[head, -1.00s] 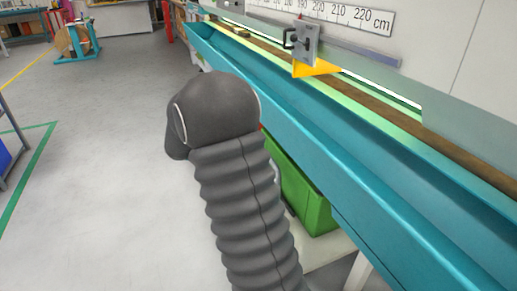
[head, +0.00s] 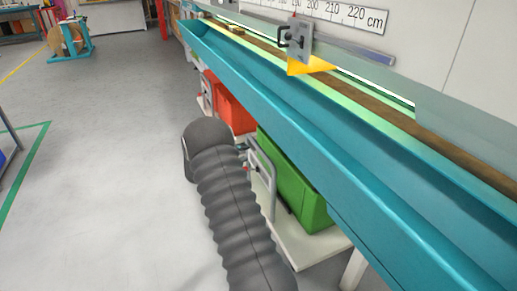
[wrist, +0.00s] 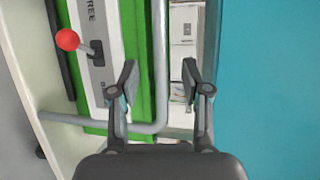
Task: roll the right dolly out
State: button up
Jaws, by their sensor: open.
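The right dolly is a pale platform (head: 312,243) carrying a green crate (head: 303,195), under the teal bench. Its grey tube handle (head: 262,172) stands at the crate's near left end. In the wrist view, the handle (wrist: 161,60) runs up the picture and bends left at the bottom. My gripper (wrist: 160,75) is open, with the handle's upright tube between its fingertips in the picture; I cannot tell the depth. A lever with a red knob (wrist: 67,40) tilts left on a plate lettered "REE". In the head view my arm hides most of the gripper.
A red-orange crate (head: 232,105) stands farther along under the bench. The teal bench trough (head: 300,120) overhangs the dolly and fills the wrist view's right side (wrist: 270,90). Open grey floor (head: 110,170) lies left. A cable reel (head: 68,40) stands far back.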

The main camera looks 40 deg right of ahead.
aim_at(258, 148)
jog(key=x, duration=0.9)
jog(key=shift+d, duration=0.25)
grip_shut()
